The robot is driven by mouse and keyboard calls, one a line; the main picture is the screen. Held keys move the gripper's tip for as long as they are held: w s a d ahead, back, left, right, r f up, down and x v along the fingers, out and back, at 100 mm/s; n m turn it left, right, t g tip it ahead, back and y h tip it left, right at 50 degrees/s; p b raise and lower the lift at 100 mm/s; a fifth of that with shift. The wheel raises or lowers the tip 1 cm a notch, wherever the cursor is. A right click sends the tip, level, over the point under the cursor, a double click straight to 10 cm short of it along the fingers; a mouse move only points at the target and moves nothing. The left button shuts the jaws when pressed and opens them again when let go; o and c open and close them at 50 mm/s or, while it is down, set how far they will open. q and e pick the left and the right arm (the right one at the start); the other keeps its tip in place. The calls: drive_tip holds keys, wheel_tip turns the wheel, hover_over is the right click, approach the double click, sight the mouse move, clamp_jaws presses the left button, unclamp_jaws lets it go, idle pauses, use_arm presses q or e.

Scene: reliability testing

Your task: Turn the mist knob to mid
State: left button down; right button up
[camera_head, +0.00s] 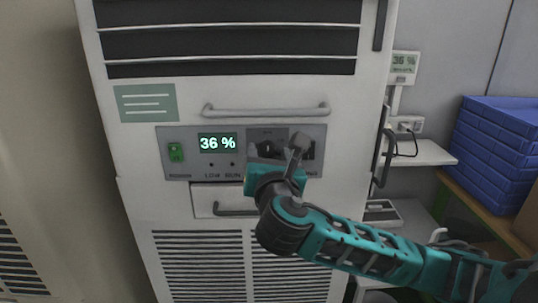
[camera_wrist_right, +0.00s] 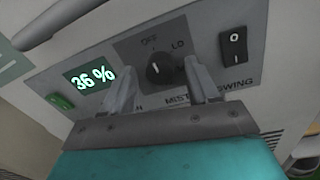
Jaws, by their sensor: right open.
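The mist knob (camera_wrist_right: 161,74) is a dark round knob on a dark plate, with OFF and LO printed above it in the right wrist view. A short white mark shows on its face, on the side toward OFF; its exact setting is hard to tell. In the head view the knob (camera_head: 268,149) is partly hidden by my right gripper (camera_head: 277,147). My right gripper is open in front of the panel, with one finger on each side of the knob in the wrist view (camera_wrist_right: 159,78). I cannot tell if the fingers touch it. My left gripper is out of view.
The control panel (camera_head: 185,146) has a green power switch (camera_head: 176,152), a display (camera_head: 218,143) reading 36 %, and a black rocker switch (camera_wrist_right: 233,47) to the knob's right. A bar handle (camera_head: 265,111) projects above, a drawer handle (camera_head: 235,211) below. Blue crates (camera_head: 495,140) stand at right.

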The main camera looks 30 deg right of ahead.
drive_tip(key=c, duration=1)
drive_tip(key=shift+c, duration=0.2)
drive_tip(key=shift+m, duration=0.3)
drive_tip(key=m, duration=0.5)
drive_tip(key=shift+m+h, duration=0.3)
drive_tip(key=m, duration=0.5)
drive_tip(key=shift+f+m, duration=0.1)
drive_tip(key=shift+m, duration=0.2)
drive_tip(key=m+b, duration=0.1)
drive_tip(key=m, duration=0.4)
drive_tip(key=shift+a+m+h, duration=0.1)
drive_tip(key=shift+m+h, duration=0.2)
drive_tip(key=shift+m, duration=0.1)
drive_tip(key=m+b, duration=0.1)
drive_tip(key=m, duration=0.4)
drive_tip(key=shift+h, duration=0.3)
drive_tip(key=shift+m, duration=0.4)
